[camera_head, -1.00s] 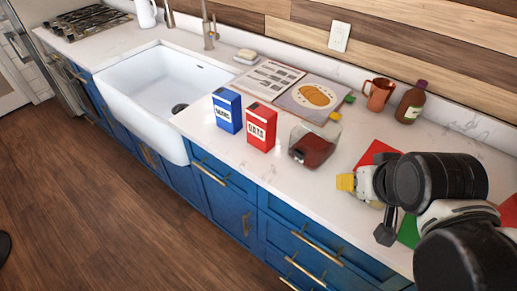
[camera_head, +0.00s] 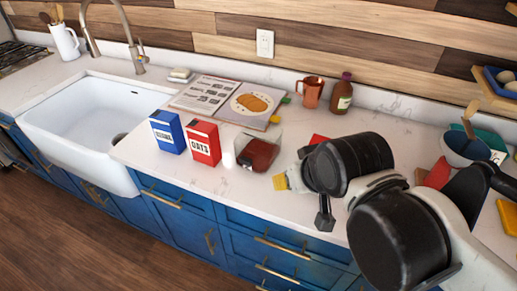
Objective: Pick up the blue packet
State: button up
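The blue packet (camera_head: 167,131) is an upright box with a white label, standing on the pale counter right of the sink. A red box labelled OATS (camera_head: 203,143) stands close at its right. My arm reaches in from the lower right. Its end, my gripper (camera_head: 324,214), is over the counter well to the right of the blue packet and apart from it. Dark arm links cover most of the gripper, so its fingers and opening are not clear. Nothing touches the blue packet from my side.
A clear container with dark red contents (camera_head: 258,152) and a yellow ridged piece (camera_head: 280,182) lie between the packets and my arm. Behind are an open book (camera_head: 205,95), a copper mug (camera_head: 312,92) and a brown bottle (camera_head: 341,95). The white sink (camera_head: 75,125) is left.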

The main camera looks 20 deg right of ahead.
aim_at(167, 128)
jog(key=i+j+z, duration=0.2)
jog(key=j, duration=0.4)
jog(key=j+z, duration=0.25)
jog(key=j, duration=0.3)
jog(key=j+z, duration=0.2)
jog(key=j, duration=0.4)
jog(key=k+j+z, duration=0.2)
jog(key=j, duration=0.4)
jog(key=j+z, duration=0.25)
jog(key=j, duration=0.4)
jog(key=k+j+z, duration=0.2)
jog(key=j, duration=0.35)
jog(key=i, duration=0.05)
